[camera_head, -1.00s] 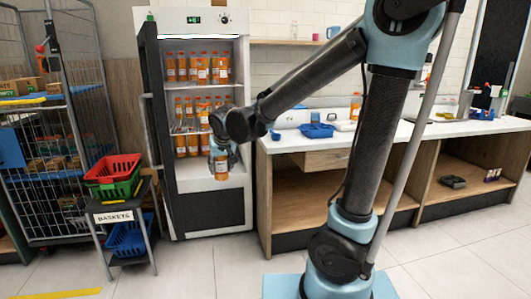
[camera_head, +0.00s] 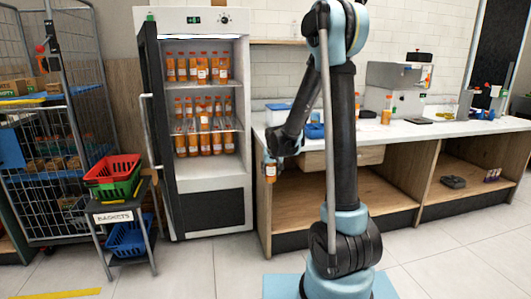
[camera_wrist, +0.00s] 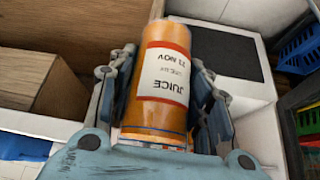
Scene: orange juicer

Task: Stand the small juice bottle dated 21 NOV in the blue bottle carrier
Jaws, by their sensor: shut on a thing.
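My gripper (camera_head: 270,160) is shut on a small orange juice bottle (camera_head: 270,173), held in the air in front of the counter's left end. In the wrist view the bottle (camera_wrist: 160,112) sits between both fingers. Its white label reads JUICE and a NOV date, upside down in the picture; the day number is hard to read. A blue open container (camera_head: 315,131), which looks like the bottle carrier, stands on the counter behind my arm and is partly hidden. Its inside cannot be made out.
The open fridge (camera_head: 203,20) at left holds several juice bottles. A white box with a blue lid (camera_head: 277,113) stands near the carrier. A juicer machine (camera_head: 395,88) and more bottles stand farther right. Baskets (camera_head: 113,168) sit on a stand at far left.

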